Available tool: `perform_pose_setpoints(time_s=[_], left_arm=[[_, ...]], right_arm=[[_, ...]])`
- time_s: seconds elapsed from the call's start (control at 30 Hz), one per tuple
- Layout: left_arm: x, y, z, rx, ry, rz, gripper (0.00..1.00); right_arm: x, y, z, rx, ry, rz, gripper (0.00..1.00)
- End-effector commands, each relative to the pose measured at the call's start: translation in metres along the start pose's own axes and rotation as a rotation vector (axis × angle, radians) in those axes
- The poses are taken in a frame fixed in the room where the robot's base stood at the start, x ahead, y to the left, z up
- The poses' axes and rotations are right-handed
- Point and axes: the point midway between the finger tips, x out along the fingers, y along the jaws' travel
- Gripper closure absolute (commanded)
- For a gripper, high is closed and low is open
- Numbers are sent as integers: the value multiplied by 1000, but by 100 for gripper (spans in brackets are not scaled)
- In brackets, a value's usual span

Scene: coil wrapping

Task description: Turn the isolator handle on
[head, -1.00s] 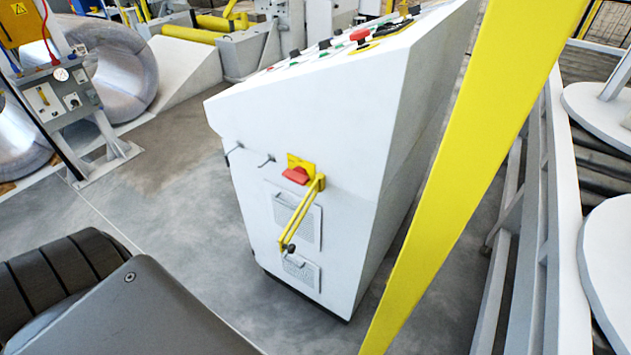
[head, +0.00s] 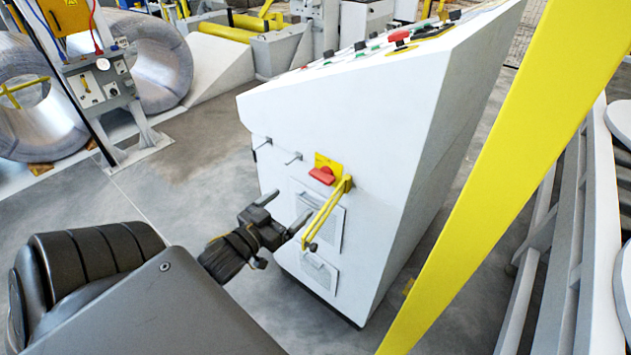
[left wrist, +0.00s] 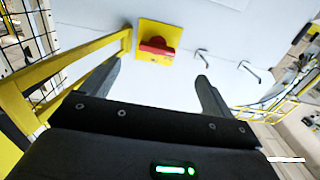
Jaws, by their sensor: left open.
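The isolator handle (head: 322,175) is a red knob on a yellow plate, on the end face of a white control console (head: 340,110). In the left wrist view the red handle (left wrist: 156,47) sits on its yellow plate, ahead of the fingers and nearer the left one. A yellow bar guard (head: 327,214) stands out from the console just right of and below the handle. My left gripper (head: 286,214) is open and empty, below and to the left of the handle and apart from it. In the left wrist view its fingers (left wrist: 158,85) are spread wide. My right gripper is not in view.
The yellow guard (left wrist: 85,70) runs close to the left finger in the left wrist view. Two small hooks (head: 293,159) stick out left of the handle. A large yellow post (head: 500,180) slants at the right. Bare floor (head: 185,200) lies left of the console.

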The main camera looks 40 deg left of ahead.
Motion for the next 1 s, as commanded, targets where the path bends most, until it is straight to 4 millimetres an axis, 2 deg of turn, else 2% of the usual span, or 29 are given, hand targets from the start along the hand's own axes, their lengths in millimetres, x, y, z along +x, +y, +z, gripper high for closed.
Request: perform_pose_setpoints(time_s=[0.1,0.27,0.37,0.7,0.8,1.0], left_arm=[[-2,2,-11,-4,20,8,13],[3,2,-12,-4,21,8,13],[16,3,-12,-4,22,8,13],[78,3,-14,-3,21,7,13],[91,3,-13,-3,21,7,13],[105,4,-12,-3,18,8,13]], right_arm=[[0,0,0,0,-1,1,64],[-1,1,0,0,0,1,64],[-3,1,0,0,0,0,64],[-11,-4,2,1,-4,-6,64],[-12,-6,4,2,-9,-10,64],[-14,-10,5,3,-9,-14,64]])
